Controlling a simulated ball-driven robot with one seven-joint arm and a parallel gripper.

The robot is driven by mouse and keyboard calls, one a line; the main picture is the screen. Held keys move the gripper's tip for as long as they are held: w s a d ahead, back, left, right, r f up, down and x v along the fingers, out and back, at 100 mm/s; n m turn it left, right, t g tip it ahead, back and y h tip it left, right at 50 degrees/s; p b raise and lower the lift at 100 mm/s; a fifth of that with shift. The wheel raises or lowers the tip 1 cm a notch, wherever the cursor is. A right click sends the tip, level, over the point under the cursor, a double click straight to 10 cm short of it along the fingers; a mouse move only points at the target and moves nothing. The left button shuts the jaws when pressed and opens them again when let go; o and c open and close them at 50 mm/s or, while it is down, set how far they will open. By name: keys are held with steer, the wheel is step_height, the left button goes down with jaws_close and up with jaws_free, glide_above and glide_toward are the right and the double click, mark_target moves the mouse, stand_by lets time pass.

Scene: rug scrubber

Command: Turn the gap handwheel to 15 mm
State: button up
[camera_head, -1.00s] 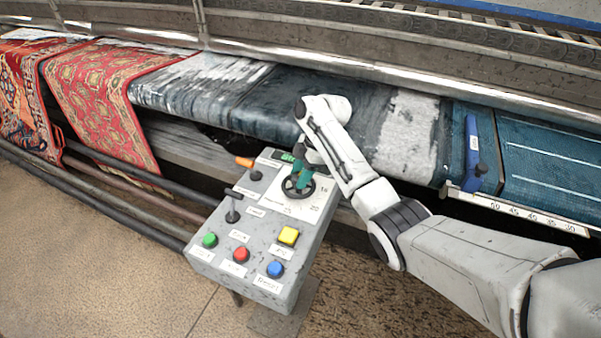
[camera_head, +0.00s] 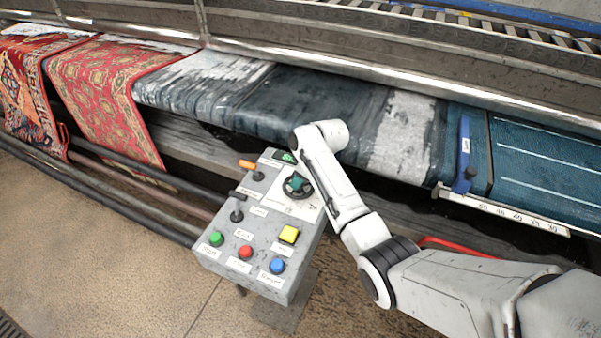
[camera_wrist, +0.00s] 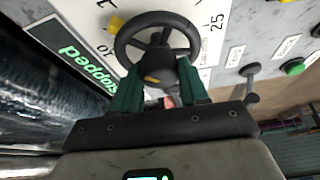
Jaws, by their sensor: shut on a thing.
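The gap handwheel (camera_head: 309,189) is a dark spoked wheel on the control box's pale dial plate. In the wrist view the wheel (camera_wrist: 123,43) fills the upper middle. My gripper (camera_head: 296,183) has green fingers, which close on the near side of the wheel from both sides; they also show in the wrist view (camera_wrist: 160,84). A yellow mark (camera_wrist: 116,23) shows at the wheel's outer left edge, close to the "10" (camera_wrist: 105,49). A "25" (camera_wrist: 217,22) is printed to the right. The pointer reading is not clear to me.
The grey control box (camera_head: 218,258) carries green, red, blue and yellow buttons and two levers. Its green display reads "Stopped" (camera_wrist: 78,66). Rugs (camera_head: 110,85) lie on the machine behind. A blue slider (camera_head: 464,155) stands on a ruled scale at the right.

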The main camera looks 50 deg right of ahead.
steer(key=shift+m+h+p, duration=0.3)
steer(key=shift+m, duration=0.5)
steer(key=o, duration=1.1)
steer(key=shift+c, duration=0.2)
steer(key=v, duration=1)
steer(key=shift+s+r, duration=0.25)
steer(key=shift+r, duration=0.1)
steer(key=shift+a, duration=0.1)
